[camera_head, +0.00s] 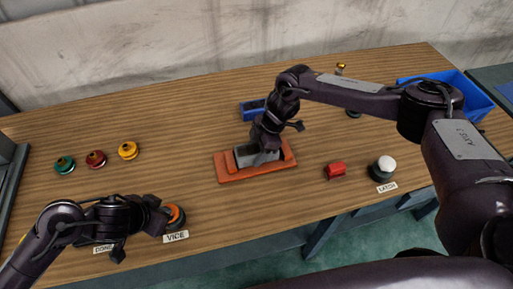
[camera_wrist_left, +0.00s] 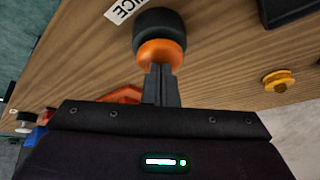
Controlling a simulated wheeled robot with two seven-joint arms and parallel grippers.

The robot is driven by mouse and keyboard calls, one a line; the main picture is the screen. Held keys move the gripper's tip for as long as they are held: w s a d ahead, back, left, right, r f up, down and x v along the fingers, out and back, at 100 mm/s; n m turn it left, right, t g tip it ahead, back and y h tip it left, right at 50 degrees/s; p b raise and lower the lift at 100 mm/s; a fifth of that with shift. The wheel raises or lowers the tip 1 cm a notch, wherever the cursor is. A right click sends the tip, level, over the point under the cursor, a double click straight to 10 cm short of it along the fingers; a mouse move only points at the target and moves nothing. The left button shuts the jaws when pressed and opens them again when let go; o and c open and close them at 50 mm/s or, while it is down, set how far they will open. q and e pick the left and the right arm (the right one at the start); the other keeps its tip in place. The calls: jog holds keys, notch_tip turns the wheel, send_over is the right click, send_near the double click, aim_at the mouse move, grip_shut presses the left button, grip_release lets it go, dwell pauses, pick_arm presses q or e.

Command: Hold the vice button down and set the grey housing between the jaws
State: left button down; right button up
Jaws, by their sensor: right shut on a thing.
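The vice button (camera_head: 177,215) is an orange cap on a dark round base, behind the VICE label. My left gripper (camera_head: 163,211) is at the button. In the left wrist view its closed fingers (camera_wrist_left: 160,70) meet the orange cap (camera_wrist_left: 160,52); how far the cap is pressed I cannot tell. The orange vice (camera_head: 232,176) stands mid-table. The grey housing (camera_head: 243,158) is at the vice, between its orange jaws as seen from above. My right gripper (camera_head: 265,147) is shut on the housing from above and hides part of it. Whether the housing touches the vice bed is hidden.
A blue part (camera_head: 252,109) lies behind the vice. A red block (camera_head: 335,171) and a white-capped LATCH button (camera_head: 384,166) stand to its right. Green (camera_head: 64,165), red (camera_head: 96,159) and yellow (camera_head: 128,150) parts stand at left. A blue bin (camera_head: 477,105) is at far right.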

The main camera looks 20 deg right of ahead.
pick_arm(q)
jog(key=shift+s+f, duration=0.15)
jog(key=shift+f, duration=0.05)
pick_arm(e)
jog(key=shift+f, duration=0.45)
dwell(0.3)
jog(key=o, duration=1.4)
jog(key=shift+c, duration=0.2)
